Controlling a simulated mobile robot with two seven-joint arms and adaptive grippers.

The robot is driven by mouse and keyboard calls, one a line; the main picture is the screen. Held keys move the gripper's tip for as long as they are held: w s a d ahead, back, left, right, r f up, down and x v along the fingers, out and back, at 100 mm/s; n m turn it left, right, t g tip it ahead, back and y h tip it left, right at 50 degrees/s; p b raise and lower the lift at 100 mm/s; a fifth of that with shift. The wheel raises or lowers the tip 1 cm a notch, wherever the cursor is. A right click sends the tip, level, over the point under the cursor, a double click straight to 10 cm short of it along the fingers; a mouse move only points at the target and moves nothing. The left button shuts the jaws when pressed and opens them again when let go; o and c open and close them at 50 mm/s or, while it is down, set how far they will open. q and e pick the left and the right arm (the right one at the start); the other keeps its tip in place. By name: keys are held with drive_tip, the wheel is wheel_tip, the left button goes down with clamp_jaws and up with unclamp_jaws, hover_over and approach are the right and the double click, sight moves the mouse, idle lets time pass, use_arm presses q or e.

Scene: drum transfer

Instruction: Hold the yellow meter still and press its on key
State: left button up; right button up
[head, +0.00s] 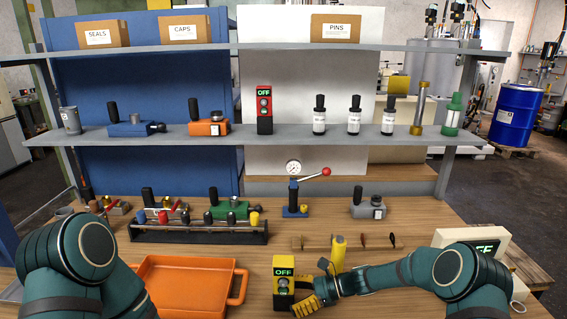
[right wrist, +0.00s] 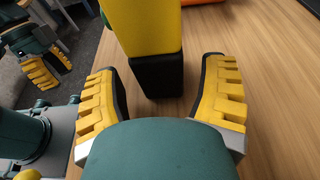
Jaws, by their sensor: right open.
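The yellow meter (head: 284,285) stands upright on the wooden table, with a green display reading OFF on its upper face and a round button below. In the right wrist view the meter (right wrist: 150,30) shows a yellow body on a black base (right wrist: 158,75). My right gripper (head: 312,288) is open beside the meter's right side. In the right wrist view its fingers (right wrist: 165,95) are spread to either side of the black base, with table showing between. My left arm is at the lower left in the head view, its gripper hidden there. A yellow-fingered gripper (right wrist: 48,72), likely my left, shows in the right wrist view.
An orange tray (head: 243,288) lies left of the meter. An upright yellow cylinder (head: 338,254) stands behind my right wrist. A white box (head: 470,237) with a green display is at the right. A tool rack (head: 200,238) and a gauge press (head: 294,190) stand farther back, under shelves.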

use_arm(q)
drive_tip(key=shift+w+f, duration=0.1)
drive_tip(key=shift+f, duration=0.15)
use_arm(e)
drive_tip(key=shift+x, duration=1.1)
drive_tip(key=c, duration=1.1)
drive_tip(key=shift+o, duration=0.2)
use_arm(q)
clamp_jaws()
